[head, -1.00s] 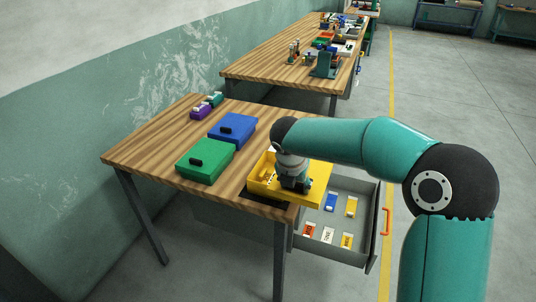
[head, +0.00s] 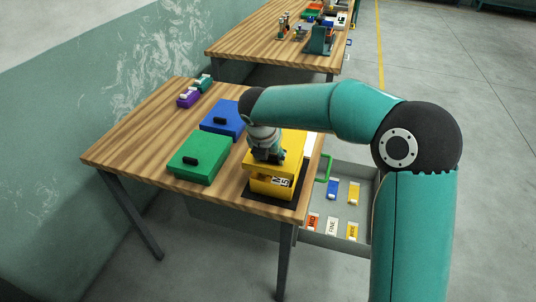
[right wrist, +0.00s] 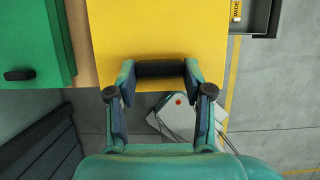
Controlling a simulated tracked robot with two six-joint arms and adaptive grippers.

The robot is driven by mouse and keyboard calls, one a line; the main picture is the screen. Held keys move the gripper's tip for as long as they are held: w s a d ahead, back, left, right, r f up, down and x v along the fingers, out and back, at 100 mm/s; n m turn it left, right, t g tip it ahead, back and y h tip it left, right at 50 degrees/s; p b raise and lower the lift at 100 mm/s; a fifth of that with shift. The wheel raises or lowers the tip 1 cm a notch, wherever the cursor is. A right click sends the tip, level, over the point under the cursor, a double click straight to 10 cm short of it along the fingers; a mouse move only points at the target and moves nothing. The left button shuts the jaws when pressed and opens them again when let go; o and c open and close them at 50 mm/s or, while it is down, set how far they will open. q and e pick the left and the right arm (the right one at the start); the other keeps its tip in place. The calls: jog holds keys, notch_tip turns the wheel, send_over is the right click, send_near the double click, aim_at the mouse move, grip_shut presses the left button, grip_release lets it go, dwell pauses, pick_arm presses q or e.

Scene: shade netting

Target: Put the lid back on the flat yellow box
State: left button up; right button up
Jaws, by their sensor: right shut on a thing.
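The yellow lid (head: 292,150) is over the box in the head view. It fills the upper middle of the right wrist view (right wrist: 160,30). My right gripper (right wrist: 158,76) is shut on the lid's black bar handle (right wrist: 160,69). In the head view my right gripper (head: 267,153) hides part of the lid. My left gripper is not in view.
A green box (head: 198,158) and a blue box (head: 222,117), both lidded, stand left of the yellow box. Small purple (head: 188,97) and teal things are at the back. An open grey drawer (head: 357,240) with labelled pieces juts out right. The table's left front is clear.

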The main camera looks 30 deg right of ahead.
aim_at(270, 165)
jog(key=shift+d, duration=0.35)
jog(key=shift+f+b, duration=1.6)
jog(key=shift+f, duration=1.6)
jog(key=shift+a+f+b, duration=0.1)
jog(key=shift+f+b, duration=0.15)
jog(key=shift+b, duration=0.1)
jog(key=o, duration=1.3)
jog(key=shift+o, duration=0.2)
jog(key=shift+s+r, duration=0.1)
jog(key=shift+r, duration=0.05)
